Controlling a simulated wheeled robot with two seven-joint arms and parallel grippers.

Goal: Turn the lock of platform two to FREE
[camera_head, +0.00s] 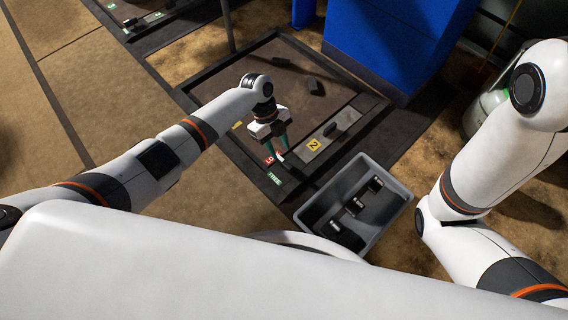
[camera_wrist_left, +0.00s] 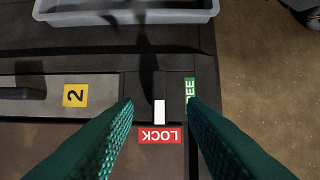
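The lock of platform two is a small dark lever with a white tip (camera_wrist_left: 160,112). The white tip is at the red LOCK label (camera_wrist_left: 159,136), which also shows in the head view (camera_head: 269,160). The green FREE label (camera_wrist_left: 189,90) is to the right of the lever; it also shows in the head view (camera_head: 275,178). A yellow "2" label (camera_head: 314,145) marks the platform's metal strip. My left gripper (camera_head: 273,152) points down over the lock, open, with its green fingers on either side of the lever in the wrist view. Contact cannot be told. My right gripper is out of view.
A grey bin (camera_head: 304,216) with several dark blocks stands in front of the platform, close to the lock. A dark block (camera_head: 316,87) lies on the platform plate (camera_head: 285,68). A blue cabinet (camera_head: 395,35) stands behind. Bare floor lies to the left.

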